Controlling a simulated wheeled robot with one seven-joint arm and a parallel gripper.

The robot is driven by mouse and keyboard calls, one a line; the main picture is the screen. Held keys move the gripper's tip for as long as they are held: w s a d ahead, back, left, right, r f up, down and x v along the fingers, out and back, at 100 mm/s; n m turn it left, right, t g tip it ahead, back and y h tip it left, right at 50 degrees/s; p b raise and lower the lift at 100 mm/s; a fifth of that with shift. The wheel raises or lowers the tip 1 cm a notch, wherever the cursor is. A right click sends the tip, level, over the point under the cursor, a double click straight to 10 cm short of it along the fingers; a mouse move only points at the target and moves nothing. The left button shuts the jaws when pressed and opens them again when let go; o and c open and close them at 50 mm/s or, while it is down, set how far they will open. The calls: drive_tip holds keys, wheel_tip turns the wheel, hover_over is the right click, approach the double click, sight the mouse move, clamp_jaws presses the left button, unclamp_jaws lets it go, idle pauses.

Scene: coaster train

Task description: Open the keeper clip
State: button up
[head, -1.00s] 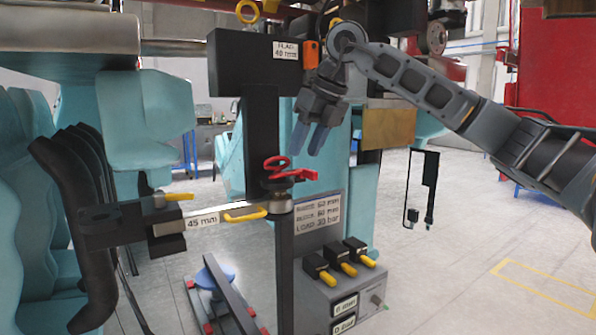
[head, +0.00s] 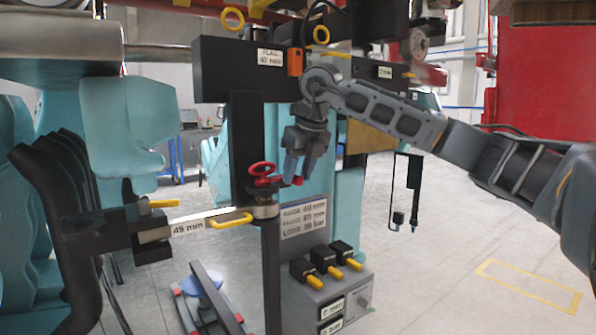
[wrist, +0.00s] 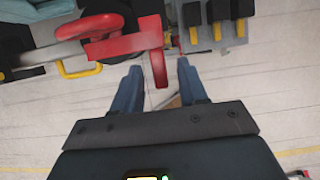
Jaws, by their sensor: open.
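The keeper clip (head: 262,176) is a red part with a ring and a short arm, sitting on top of the metal post beside the black upright. My gripper (head: 291,178) points down just right of it in the head view, close to the end of its arm. In the wrist view the red clip (wrist: 120,46) lies at the upper left, and its red tab (wrist: 160,70) hangs between the lines of the blue fingers of my gripper (wrist: 158,85). The fingers are apart. I cannot tell whether a finger touches the clip.
A bar labelled 45 mm (head: 190,227) with a yellow handle (head: 229,221) extends left from the post. A grey control box (head: 318,283) with yellow levers stands below right. A black block (head: 228,72) overhangs from above. The floor at right is open.

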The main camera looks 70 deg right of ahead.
clamp_jaws()
idle(0.3)
idle(0.4)
